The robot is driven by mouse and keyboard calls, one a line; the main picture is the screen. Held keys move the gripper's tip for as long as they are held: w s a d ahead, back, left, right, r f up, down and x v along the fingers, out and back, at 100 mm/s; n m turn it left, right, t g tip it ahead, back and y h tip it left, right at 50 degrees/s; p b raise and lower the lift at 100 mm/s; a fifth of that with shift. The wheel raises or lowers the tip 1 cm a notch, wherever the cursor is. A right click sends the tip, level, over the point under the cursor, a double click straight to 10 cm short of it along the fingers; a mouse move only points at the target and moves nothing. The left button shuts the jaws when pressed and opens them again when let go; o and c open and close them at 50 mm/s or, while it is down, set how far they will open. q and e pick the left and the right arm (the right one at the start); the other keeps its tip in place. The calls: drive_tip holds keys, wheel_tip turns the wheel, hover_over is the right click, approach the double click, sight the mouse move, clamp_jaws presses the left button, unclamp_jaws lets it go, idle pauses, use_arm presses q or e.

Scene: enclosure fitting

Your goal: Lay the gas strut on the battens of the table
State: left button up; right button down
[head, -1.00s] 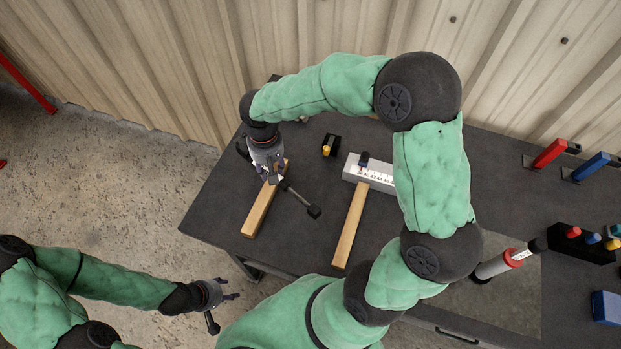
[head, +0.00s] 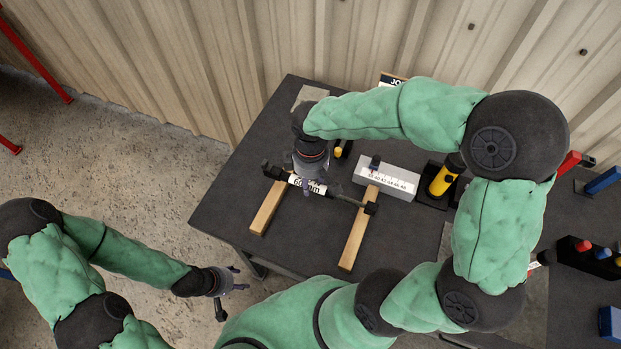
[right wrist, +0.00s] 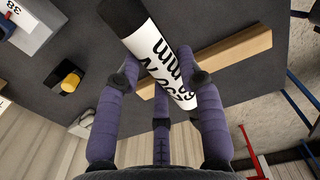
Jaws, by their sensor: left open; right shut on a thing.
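The gas strut (head: 307,185) has a white labelled body, a black end at the left and a thin rod with a black end at the right. My right gripper (head: 308,176) is shut on its body from above. In the head view the strut lies across both wooden battens, the left batten (head: 267,208) and the right batten (head: 358,230); I cannot tell whether it touches them. In the right wrist view the strut (right wrist: 168,55) sits between the fingers, with a batten (right wrist: 220,57) behind it. My left gripper (head: 232,282) is open and empty, off the table's front left.
The dark table (head: 315,235) is bare between the battens. A grey block with a number scale (head: 388,178) stands behind the right batten. A yellow and black tool (head: 441,180) stands right of it. Red and blue handled items (head: 602,180) are at the far right.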

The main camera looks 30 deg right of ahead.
drive_tip(key=shift+f+b, duration=2.35)
drive_tip(key=shift+f, duration=1.15)
drive_tip(key=shift+f+b, duration=0.3)
drive_tip(key=shift+f, duration=0.15)
drive_tip(key=c, duration=0.7)
unclamp_jaws()
wheel_tip(320, 180, up, 12)
